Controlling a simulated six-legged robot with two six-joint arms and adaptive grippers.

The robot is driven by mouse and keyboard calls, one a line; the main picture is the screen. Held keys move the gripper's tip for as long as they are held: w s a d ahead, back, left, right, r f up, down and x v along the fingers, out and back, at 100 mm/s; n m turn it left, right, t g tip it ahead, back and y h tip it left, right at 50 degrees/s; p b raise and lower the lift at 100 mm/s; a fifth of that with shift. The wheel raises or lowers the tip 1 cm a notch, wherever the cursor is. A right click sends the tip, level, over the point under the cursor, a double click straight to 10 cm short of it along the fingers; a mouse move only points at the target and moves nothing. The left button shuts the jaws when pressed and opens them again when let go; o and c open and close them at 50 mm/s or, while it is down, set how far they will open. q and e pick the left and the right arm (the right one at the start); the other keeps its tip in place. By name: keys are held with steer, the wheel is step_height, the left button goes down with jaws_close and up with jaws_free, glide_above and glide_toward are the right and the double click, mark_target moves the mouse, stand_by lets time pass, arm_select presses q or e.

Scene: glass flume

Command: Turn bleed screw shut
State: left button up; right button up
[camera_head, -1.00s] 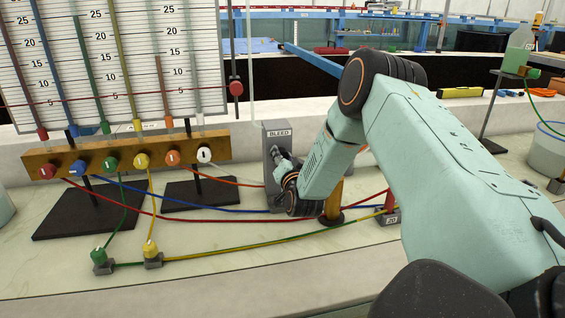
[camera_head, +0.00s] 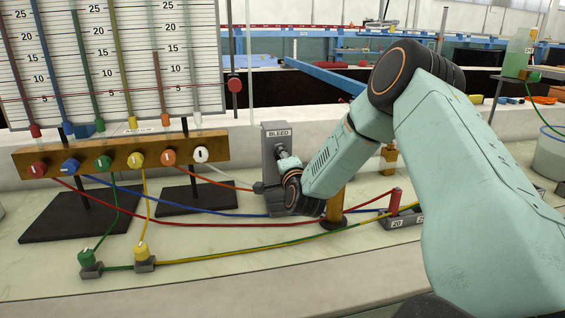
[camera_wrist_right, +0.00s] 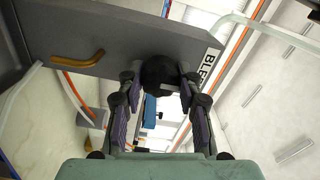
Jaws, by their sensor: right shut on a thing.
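The grey upright block (camera_head: 269,178) labelled BLEED stands right of the tube board. It also fills the upper left of the right wrist view (camera_wrist_right: 95,35). A round black screw head (camera_wrist_right: 160,73) stands out from its face there. My right gripper (camera_head: 282,155) reaches the upper part of the block in the head view. In the right wrist view my right gripper (camera_wrist_right: 162,100) has its two fingers on either side of the screw head, shut on it. The finger contact is partly dark, and the screw's angle cannot be told. My left gripper is not in view.
A brass manifold (camera_head: 120,156) with coloured knobs stands left of the block. Coloured hoses (camera_head: 200,224) run across the bench near its foot. A brass post (camera_head: 336,208) stands close under my right forearm. A grey holder (camera_head: 402,221) with a red piece lies to the right.

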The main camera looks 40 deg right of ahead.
steer(key=shift+a+f, duration=0.1)
steer(key=shift+f, duration=0.05)
stand_by(0.4)
steer(key=o, duration=1.2)
steer(key=shift+c, duration=0.2)
steer(key=v, duration=1.2)
